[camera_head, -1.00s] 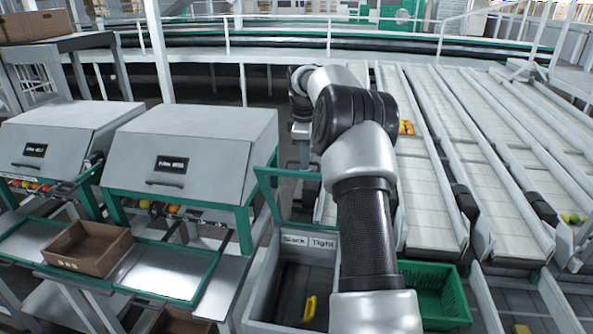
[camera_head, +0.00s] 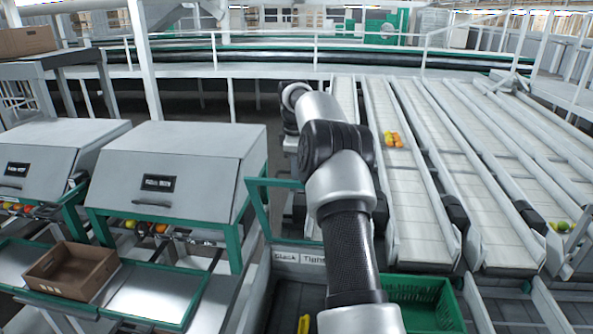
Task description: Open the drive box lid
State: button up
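Two grey boxes with sloped lids stand at the left in the head view. The nearer box has a closed lid (camera_head: 180,165) with a dark label (camera_head: 157,183) and a bar handle (camera_head: 152,204). The farther box also has a closed lid (camera_head: 45,160) with a dark label. The labels are too small to read surely, so I cannot tell which is the drive box. My arm stands right of the nearer box and runs down out of the bottom edge. My gripper is out of view.
A brown crate (camera_head: 72,272) sits on the tray before the boxes. A green upright frame (camera_head: 262,215) stands between the nearer box and my arm. A bin labelled Slack and Tight (camera_head: 301,260) and a green crate (camera_head: 425,290) lie low. Conveyor lanes (camera_head: 415,200) fill the right.

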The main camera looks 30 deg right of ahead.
jog(key=shift+a+r, duration=0.2)
jog(key=shift+r, duration=0.6)
notch_tip(320, 180, up, 11)
jog(key=s+a, duration=0.1)
jog(key=s, duration=0.1)
jog(key=shift+a, duration=0.15)
jog(key=shift+f, duration=0.1)
